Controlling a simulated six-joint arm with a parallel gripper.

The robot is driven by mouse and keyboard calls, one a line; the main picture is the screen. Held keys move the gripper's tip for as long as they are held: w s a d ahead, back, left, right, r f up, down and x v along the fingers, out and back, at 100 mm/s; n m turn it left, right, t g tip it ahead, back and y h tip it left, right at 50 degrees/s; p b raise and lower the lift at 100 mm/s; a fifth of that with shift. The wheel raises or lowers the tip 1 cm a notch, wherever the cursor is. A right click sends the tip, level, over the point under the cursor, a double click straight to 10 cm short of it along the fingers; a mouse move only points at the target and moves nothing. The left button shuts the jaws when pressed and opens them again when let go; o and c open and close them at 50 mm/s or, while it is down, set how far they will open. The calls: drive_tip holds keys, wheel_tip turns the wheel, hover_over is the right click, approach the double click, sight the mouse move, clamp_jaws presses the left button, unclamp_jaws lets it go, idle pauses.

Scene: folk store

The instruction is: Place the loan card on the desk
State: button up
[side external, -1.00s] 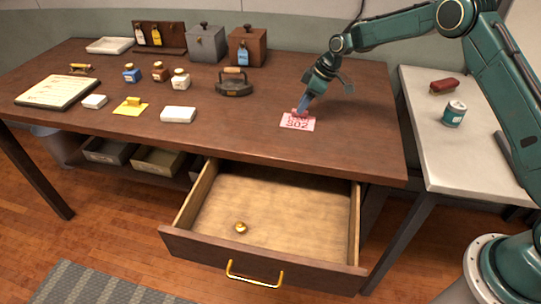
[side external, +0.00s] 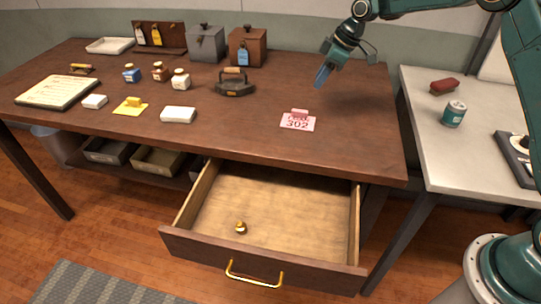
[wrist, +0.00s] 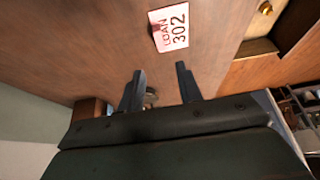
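The loan card (side external: 298,123) is a pink-and-white card reading 302. It lies flat on the brown wooden desk (side external: 240,133), near the front edge toward the right, with a small pink block-like piece at its back edge. In the wrist view the card (wrist: 169,27) reads LOAN 302 and lies beyond my fingertips. My gripper (side external: 322,76) is raised above the desk, behind and to the right of the card and apart from it. In the wrist view my gripper (wrist: 158,76) has its two fingers spread with nothing between them.
An open drawer (side external: 265,262) below the desk front holds a small brass knob-like item (side external: 241,227). A flat iron (side external: 234,84), boxes and bottles stand left of the card. A side table (side external: 425,120) at right bears a can (side external: 454,113) and a red-brown object (side external: 444,86).

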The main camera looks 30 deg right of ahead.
drive_tip(key=shift+r, duration=0.1)
idle(0.3)
drive_tip(key=s+a+r+m+t+h, duration=0.1)
drive_tip(key=s+a+r+m+h, duration=0.2)
drive_tip(key=s+r, duration=1.5)
drive_tip(key=s+f+m, duration=0.2)
drive_tip(key=s+m, duration=0.1)
drive_tip(key=s, duration=0.9)
drive_tip(key=s+f+m+t, duration=0.1)
drive_tip(key=s+f+m, duration=0.2)
drive_tip(key=s, duration=0.9)
drive_tip(key=shift+s+d, duration=0.15)
drive_tip(key=shift+s, duration=0.2)
drive_tip(key=shift+w+r, duration=0.1)
drive_tip(key=shift+w, duration=0.05)
drive_tip(key=shift+c, duration=0.3)
